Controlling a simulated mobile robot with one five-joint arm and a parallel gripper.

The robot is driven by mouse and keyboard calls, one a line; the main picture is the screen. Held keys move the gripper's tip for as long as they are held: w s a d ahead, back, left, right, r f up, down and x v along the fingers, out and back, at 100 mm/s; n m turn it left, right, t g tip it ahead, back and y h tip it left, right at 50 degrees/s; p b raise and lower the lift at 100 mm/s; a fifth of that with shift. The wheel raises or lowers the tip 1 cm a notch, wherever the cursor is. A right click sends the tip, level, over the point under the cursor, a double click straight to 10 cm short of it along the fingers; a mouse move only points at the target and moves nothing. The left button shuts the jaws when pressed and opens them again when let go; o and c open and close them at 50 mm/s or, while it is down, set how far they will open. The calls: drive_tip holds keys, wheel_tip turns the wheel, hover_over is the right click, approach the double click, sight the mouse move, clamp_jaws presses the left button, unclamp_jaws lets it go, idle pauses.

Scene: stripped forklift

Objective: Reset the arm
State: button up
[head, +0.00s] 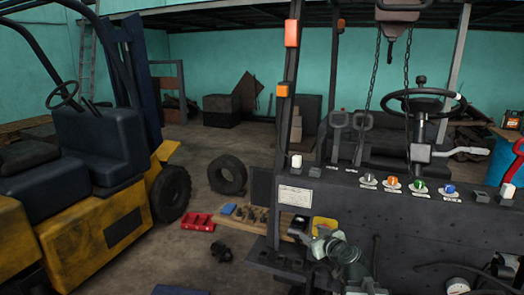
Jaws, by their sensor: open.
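My arm shows at the bottom middle of the head view, in front of the dark forklift panel. My gripper (328,242) is at its upper end, small and partly lost against the dark metal. It is open, and I see nothing held in it. A yellow container (325,225) is just behind it.
The stripped forklift's dark panel (440,225) with coloured knobs fills the right. A yellow forklift (90,235) stands at left. A loose tyre (227,175), a red tray (197,222) and small parts lie on the floor between. Chains (372,70) hang at upper right.

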drive_tip(key=s+a+f+n+g+b, duration=0.1)
drive_tip(key=s+a+f+g, duration=0.5)
drive_tip(key=a+f, duration=0.4)
drive_tip(key=s+d+f+m+g+h, duration=0.2)
drive_tip(key=s+d+f+m+g, duration=0.1)
drive_tip(key=s, duration=0.4)
drive_tip(key=s+d+f+m+g+h, duration=0.2)
drive_tip(key=s+d+f+m+g, duration=0.2)
drive_tip(key=s, duration=0.4)
drive_tip(key=shift+s+d+f+g, duration=0.15)
drive_tip(key=shift+d+f+g, duration=0.25)
drive_tip(key=shift+d+f, duration=0.35)
drive_tip(key=shift+r, duration=0.1)
drive_tip(key=c, duration=0.4)
drive_tip(key=shift+c, duration=0.2)
